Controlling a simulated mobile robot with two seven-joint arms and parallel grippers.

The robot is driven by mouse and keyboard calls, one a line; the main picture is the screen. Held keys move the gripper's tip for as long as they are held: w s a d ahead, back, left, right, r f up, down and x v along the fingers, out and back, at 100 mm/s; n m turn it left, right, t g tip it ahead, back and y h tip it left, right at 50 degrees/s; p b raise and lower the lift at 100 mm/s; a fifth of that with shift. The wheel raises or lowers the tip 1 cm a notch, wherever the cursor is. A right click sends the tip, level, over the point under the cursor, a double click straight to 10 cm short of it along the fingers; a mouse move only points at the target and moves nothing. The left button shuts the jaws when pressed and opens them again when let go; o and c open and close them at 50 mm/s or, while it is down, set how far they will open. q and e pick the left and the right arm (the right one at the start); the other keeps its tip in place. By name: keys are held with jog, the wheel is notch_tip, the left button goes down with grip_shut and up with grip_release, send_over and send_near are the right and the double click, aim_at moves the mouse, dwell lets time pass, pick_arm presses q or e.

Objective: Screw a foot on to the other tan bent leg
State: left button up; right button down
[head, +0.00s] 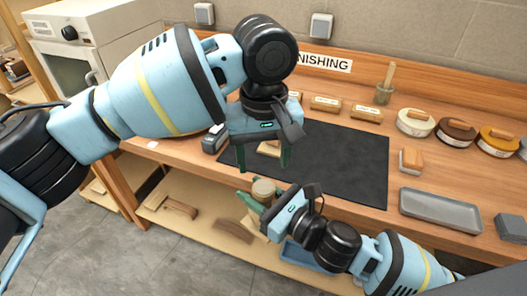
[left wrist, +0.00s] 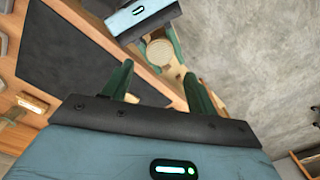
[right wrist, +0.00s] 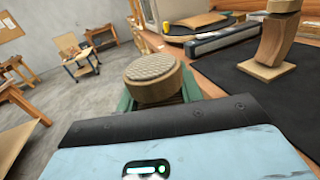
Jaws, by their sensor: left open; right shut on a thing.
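My right gripper (head: 258,203) is shut on a tan bent leg (head: 258,226), mostly hidden by the fingers, in front of the bench edge. A round foot (right wrist: 152,77) with a ribbed pad sits at its upper end, facing up; how tightly it is seated cannot be told. The foot also shows in the left wrist view (left wrist: 160,52). My left gripper (head: 264,160) is open and empty, above and behind the foot in the head view. Another tan bent leg (right wrist: 272,42) stands on the dark mat with a round piece at its top; my left gripper partly hides it in the head view.
The dark mat (head: 345,160) covers the bench middle. A grey tray (head: 440,208), a brush block (head: 411,160) and round tins (head: 415,123) are to the right. Curved wood pieces (head: 234,231) and a blue tray (head: 300,254) lie on the lower shelf.

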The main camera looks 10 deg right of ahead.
aim_at(263, 188)
pick_arm(q)
jog(key=shift+r+n, duration=0.2)
jog(key=shift+n, duration=0.5)
jog(key=shift+r+n, duration=0.2)
jog(key=shift+n, duration=0.5)
jog(key=shift+f, duration=4)
jog(key=c, duration=1)
jog(key=m, duration=1.3)
